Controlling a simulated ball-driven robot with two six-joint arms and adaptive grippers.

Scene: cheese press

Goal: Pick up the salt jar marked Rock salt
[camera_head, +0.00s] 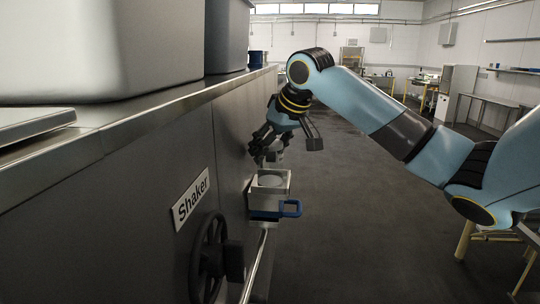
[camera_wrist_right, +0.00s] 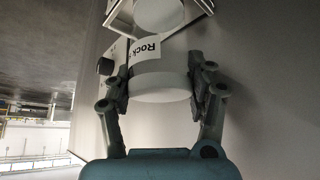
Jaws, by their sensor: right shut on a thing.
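A white jar (camera_wrist_right: 162,86) sits between the fingers of my right gripper (camera_wrist_right: 160,78) in the right wrist view. A white label (camera_wrist_right: 148,50) reading "Rock" shows at its far side; the rest of the word is cut off. My right gripper is shut on this jar. In the head view my right gripper (camera_head: 284,147) is beside the counter's dark front, above and behind a small pale box-like holder, and its fingers largely hide the jar. My left gripper is not in view.
A "Shaker" sign (camera_head: 190,198) and dark handwheel (camera_head: 209,258) are nearer. Grey tubs (camera_head: 100,50) stand on the counter. Open floor (camera_head: 370,220) lies right.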

